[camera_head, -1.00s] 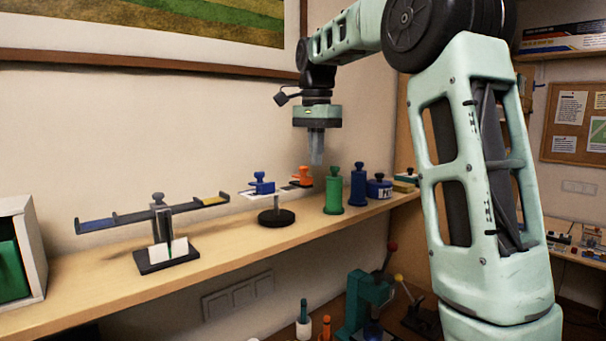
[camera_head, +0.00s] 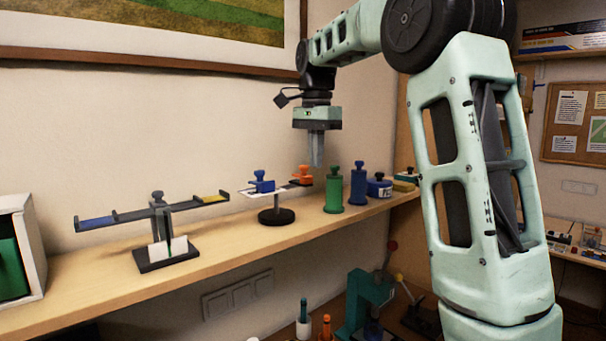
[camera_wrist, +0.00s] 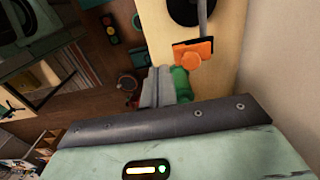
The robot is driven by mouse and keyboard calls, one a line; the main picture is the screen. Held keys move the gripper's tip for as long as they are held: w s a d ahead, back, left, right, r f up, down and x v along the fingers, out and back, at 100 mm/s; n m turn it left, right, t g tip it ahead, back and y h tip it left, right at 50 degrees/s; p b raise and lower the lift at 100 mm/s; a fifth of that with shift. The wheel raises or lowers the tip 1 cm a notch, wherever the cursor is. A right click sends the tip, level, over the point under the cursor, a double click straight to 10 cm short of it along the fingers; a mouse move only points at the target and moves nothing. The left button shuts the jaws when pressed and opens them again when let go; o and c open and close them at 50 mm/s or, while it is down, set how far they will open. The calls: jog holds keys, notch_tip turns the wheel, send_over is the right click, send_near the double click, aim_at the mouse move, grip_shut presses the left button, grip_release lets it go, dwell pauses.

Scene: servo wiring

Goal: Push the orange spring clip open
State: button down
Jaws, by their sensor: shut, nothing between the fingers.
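The orange spring clip (camera_head: 303,173) sits on the right end of a small balanced arm on a round black stand (camera_head: 276,216). In the wrist view the orange clip (camera_wrist: 193,53) shows on a dark plate, beyond and to the right of my fingertips. A blue clip (camera_head: 262,182) sits on the other end of the arm. My gripper (camera_head: 317,162) points down, shut and empty, above and just to the right of the orange clip. It looks apart from the clip. My fingers (camera_wrist: 160,85) also show in the wrist view.
A second balance stand (camera_head: 167,252) is to the left. The wooden shelf (camera_head: 230,240) is clear between the stands. The wall is close behind.

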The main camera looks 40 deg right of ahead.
jog(key=shift+f+b, duration=0.5)
jog(key=shift+f, duration=0.5)
jog(key=shift+f, duration=0.35)
jog(key=shift+w, duration=0.1)
